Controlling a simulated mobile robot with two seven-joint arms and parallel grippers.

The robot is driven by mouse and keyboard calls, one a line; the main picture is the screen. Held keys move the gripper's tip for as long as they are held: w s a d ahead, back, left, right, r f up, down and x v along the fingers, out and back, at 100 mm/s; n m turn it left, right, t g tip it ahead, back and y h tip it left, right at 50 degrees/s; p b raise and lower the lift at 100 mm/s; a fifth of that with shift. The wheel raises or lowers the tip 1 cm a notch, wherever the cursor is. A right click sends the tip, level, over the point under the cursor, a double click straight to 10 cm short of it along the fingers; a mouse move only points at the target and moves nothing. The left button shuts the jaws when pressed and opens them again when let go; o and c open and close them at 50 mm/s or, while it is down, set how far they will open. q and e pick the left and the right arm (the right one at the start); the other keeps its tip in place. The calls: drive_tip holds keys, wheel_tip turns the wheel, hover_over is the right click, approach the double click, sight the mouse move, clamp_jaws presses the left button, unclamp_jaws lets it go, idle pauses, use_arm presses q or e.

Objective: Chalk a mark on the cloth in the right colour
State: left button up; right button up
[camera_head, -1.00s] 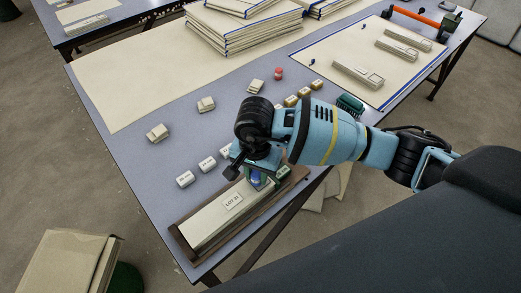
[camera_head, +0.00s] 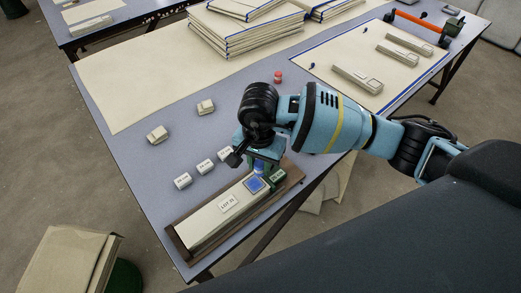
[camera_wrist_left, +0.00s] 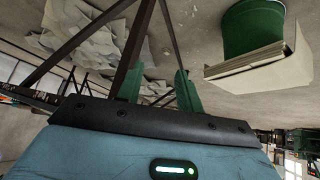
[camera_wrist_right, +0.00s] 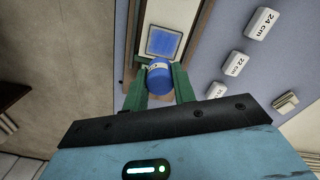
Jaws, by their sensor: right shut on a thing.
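A folded cream cloth (camera_head: 213,218) with a "LOT 21" label lies in a brown wooden tray (camera_head: 183,249) at the table's front edge. A blue square (camera_head: 254,184) is on its right end; it also shows in the right wrist view (camera_wrist_right: 164,42). My right gripper (camera_head: 264,161) is shut on a blue chalk (camera_wrist_right: 158,78), a round piece with a white label, just behind the blue square. Whether the chalk touches the cloth cannot be told. My left gripper (camera_wrist_left: 157,88) is open and empty, away from the cloth, seen only in its wrist view.
White length blocks (camera_head: 182,181) stand in a row behind the tray. A red piece (camera_head: 278,77), cloth stacks (camera_head: 240,35) and small folded cloths (camera_head: 157,134) lie farther back.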

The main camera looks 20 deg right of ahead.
sight(260, 163)
wheel_tip(260, 163, up, 3)
drive_tip(key=shift+w+d+f+p, duration=0.1)
drive_tip(key=shift+p, duration=0.45)
drive_tip(key=shift+r, duration=0.35)
drive_tip(key=shift+r+p, duration=0.35)
drive_tip(key=shift+r, duration=0.05)
